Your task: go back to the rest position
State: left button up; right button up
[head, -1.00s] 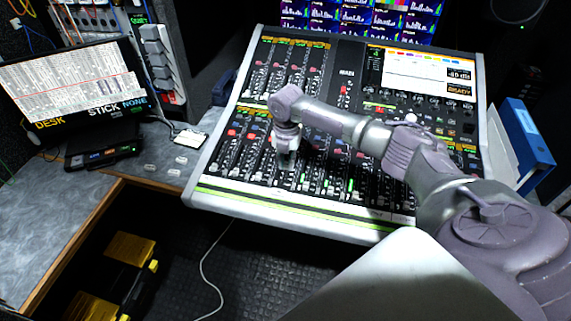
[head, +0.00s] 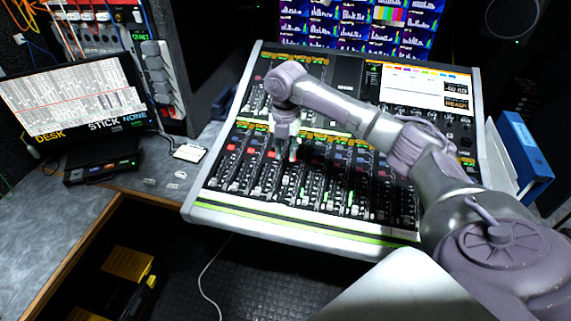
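My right arm comes in from the lower right and reaches over the mixing console (head: 225,208). My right gripper (head: 287,152) points down over the left-middle part of the console, above the rows of faders. It is small and dark at the tips, so I cannot tell whether its fingers are open or shut, or whether it touches the console. No held object shows. My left gripper is not in view.
A monitor (head: 70,95) stands on the grey desk (head: 50,235) at the left, beside a black box (head: 100,170) and a small white card (head: 190,152). Blue binders (head: 525,150) stand right of the console. Yellow-and-black cases (head: 128,264) lie low at the left.

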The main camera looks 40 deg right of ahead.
jog(key=shift+r, duration=0.95)
